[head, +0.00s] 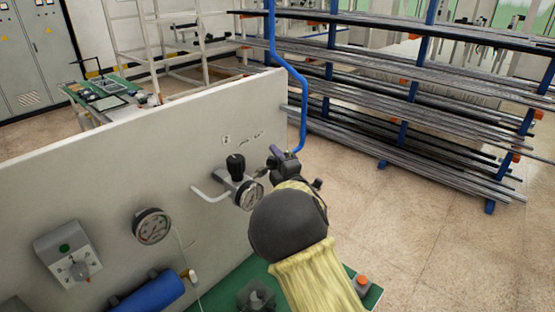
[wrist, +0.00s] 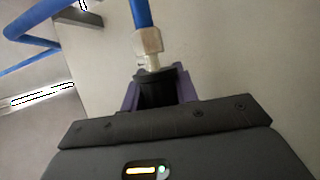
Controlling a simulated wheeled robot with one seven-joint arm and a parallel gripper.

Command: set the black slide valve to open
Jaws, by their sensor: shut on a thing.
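The black slide valve (wrist: 157,94) is in the wrist view, below a metal fitting (wrist: 148,42) on a blue hose (wrist: 141,12). My gripper (wrist: 158,84) has its purple fingers on either side of the valve, shut on it. In the head view my gripper (head: 281,154) is beside the right part of the pale panel (head: 130,150), at the lower end of the blue hose (head: 303,110). The valve is mostly hidden there by the gripper and my dark wrist. I cannot tell the slide's position.
A regulator with a black knob (head: 235,163) and a gauge (head: 249,196) sits just left of my gripper. Another gauge (head: 152,226), a switch box (head: 68,254) and a blue cylinder (head: 150,296) are further left. A rack of bars (head: 400,95) stands behind; the floor at right is clear.

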